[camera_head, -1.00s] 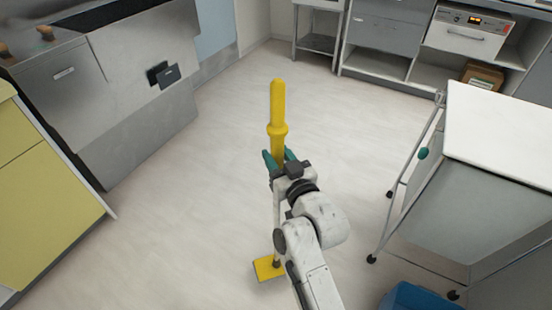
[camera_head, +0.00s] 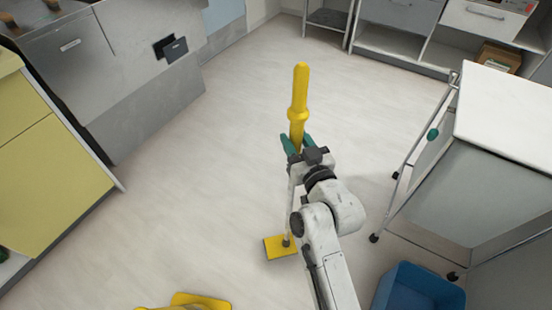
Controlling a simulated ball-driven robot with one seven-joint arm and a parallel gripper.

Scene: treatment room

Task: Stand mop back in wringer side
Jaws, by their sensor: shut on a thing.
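The mop (camera_head: 299,95) has a thick yellow handle that rises above my gripper. Its thin pale shaft runs down behind my arm to a flat yellow head (camera_head: 279,246), low over or on the floor; I cannot tell if it touches. The mop stands roughly upright. My gripper (camera_head: 297,146), with green fingertips, is shut around the lower part of the yellow handle. A yellow object (camera_head: 200,301) shows at the bottom edge, mostly cut off; it may be part of the wringer bucket, but I cannot tell. No wringer side is clearly visible.
A blue bin (camera_head: 418,287) stands at the bottom right, beside a wheeled white-topped cart (camera_head: 505,112). Yellow cabinets (camera_head: 50,170) and a grey counter unit (camera_head: 130,70) line the left. Shelving (camera_head: 390,45) stands at the back. The middle floor (camera_head: 200,180) is clear.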

